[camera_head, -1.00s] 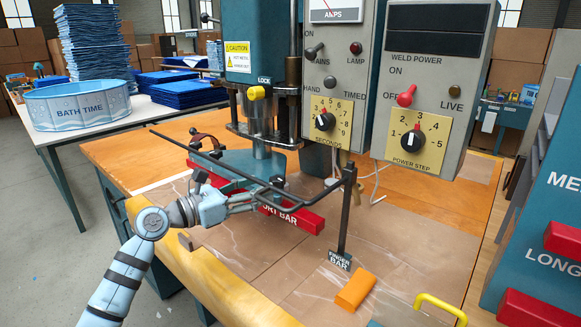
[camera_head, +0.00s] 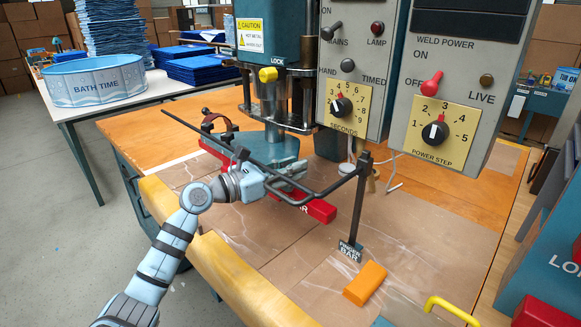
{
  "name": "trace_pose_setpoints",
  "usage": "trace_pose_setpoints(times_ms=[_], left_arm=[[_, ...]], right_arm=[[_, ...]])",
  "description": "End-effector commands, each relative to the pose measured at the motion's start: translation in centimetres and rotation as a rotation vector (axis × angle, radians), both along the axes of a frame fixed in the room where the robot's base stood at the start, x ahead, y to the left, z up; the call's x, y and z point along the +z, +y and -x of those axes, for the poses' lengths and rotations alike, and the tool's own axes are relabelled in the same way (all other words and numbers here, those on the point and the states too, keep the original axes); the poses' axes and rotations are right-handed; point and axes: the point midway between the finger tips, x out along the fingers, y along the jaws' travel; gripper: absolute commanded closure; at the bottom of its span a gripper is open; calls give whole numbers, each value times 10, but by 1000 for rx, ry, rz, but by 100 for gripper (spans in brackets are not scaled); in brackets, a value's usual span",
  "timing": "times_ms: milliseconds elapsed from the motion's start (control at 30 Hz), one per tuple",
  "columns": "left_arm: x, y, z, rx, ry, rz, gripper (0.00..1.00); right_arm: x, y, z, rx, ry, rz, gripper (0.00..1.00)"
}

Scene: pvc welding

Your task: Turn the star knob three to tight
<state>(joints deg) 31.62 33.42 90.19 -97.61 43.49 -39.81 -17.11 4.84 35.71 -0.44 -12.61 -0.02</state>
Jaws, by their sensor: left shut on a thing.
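My left gripper (camera_head: 293,172) reaches in from the left, over the red bar (camera_head: 321,211) at the foot of the press. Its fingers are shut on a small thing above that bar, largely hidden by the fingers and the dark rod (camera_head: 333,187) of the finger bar. I cannot make out a star shape or a number on it. My right gripper is not in view.
The finger bar's upright post (camera_head: 357,208) stands just right of the gripper. The control boxes with the seconds dial (camera_head: 341,107) and power step dial (camera_head: 434,132) hang above. An orange block (camera_head: 365,283) and yellow handle (camera_head: 452,309) are at the front. Bare bench lies between.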

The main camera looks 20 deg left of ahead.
Motion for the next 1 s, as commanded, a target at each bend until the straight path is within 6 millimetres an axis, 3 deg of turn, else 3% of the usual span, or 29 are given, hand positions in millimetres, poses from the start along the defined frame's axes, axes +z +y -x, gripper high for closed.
trace_pose_setpoints(times_ms=[267,533,800,833,933,1000], left_arm=[[-8,1,-2,-230,-1,5,99],[0,-2,1,-409,-2,2,99],[0,-3,2,-412,-2,1,99],[0,-2,2,-411,-2,1,67],[0,-2,1,-411,-2,1,51],[0,-2,2,-410,-2,1,50]], right_arm=[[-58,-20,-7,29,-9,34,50],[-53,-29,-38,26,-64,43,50],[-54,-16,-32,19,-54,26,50],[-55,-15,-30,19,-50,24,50],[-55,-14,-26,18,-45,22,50],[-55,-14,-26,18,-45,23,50]])
